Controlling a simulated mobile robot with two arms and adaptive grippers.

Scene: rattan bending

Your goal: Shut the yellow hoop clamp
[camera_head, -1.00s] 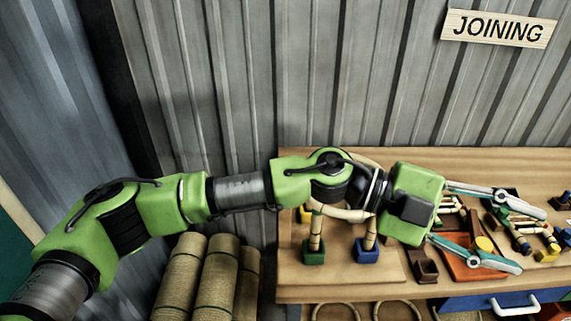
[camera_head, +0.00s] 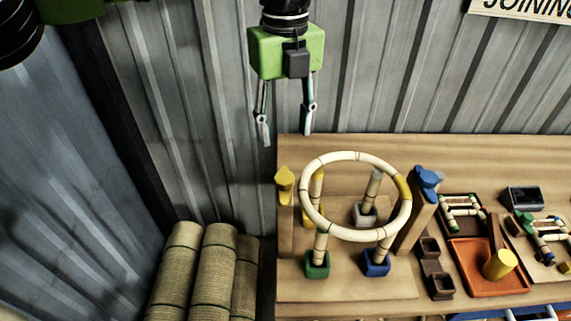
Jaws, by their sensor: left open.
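The yellow hoop clamp (camera_head: 285,180) sits on top of a wooden post at the left edge of the bench. It stands upright just left of the pale rattan hoop (camera_head: 357,157), and its head does not appear to lie over the hoop. The hoop rests level on several short rattan legs set in coloured sockets. My left gripper (camera_head: 286,134) hangs pointing down above and behind the yellow clamp, with its two fingers apart and nothing between them. It is clear of the clamp. My right gripper is not in view.
A blue clamp (camera_head: 428,180) tops a post at the hoop's right. An orange tray (camera_head: 470,275) with a yellow cylinder (camera_head: 500,264) and dark small boxes (camera_head: 437,283) stand further right. Rolled mats (camera_head: 215,265) stand left of the bench. The corrugated wall is close behind.

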